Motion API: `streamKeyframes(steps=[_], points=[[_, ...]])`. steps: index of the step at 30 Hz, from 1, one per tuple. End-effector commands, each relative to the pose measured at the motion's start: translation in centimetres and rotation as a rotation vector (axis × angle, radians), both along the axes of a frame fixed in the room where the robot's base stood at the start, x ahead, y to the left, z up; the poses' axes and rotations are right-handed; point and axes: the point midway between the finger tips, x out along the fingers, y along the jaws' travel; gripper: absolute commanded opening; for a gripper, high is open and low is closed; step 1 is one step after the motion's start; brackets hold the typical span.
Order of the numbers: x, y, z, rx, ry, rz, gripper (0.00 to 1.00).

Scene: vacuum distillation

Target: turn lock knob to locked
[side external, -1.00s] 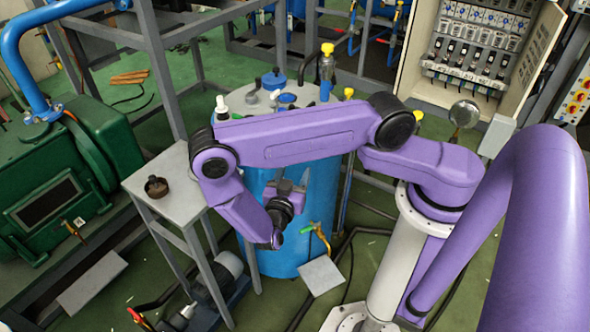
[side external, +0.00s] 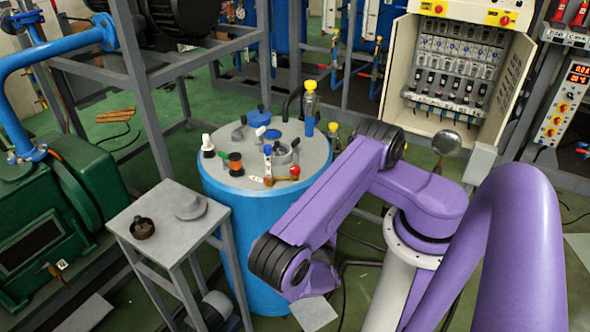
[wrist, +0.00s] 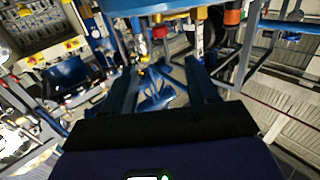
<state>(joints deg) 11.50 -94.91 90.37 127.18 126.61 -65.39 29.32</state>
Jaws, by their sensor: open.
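My gripper (wrist: 160,70) shows in the wrist view as two dark fingers standing apart with nothing between them. In the side view, my forearm hides the gripper. I cannot tell for certain which part is the lock knob. A small red knob (side external: 294,171) sits at the front right of the blue drum's grey lid (side external: 222,178). A red part (wrist: 159,32) shows beyond the fingers in the wrist view, apart from them. An orange-and-black fitting (side external: 235,164) stands on the lid further left. No knob's locked or unlocked position can be read.
The blue drum (side external: 228,215) stands behind and left of my arm. Its lid also carries a yellow-capped bottle (side external: 309,108) and other fittings. A grey side stand (side external: 165,228) holds a small brown cup (side external: 143,228) and a grey disc (side external: 190,208). An open electrical cabinet (side external: 462,75) stands behind.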

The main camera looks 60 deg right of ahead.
Motion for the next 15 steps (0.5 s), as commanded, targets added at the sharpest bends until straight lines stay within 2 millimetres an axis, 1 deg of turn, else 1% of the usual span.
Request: streamKeyframes(steps=[5,15], points=[[0.4,-0.7,0.0,-0.002,0.001,-0.002,0.58],[2.9,-3.6,0.0,-0.001,0.002,-0.005,0.58]])
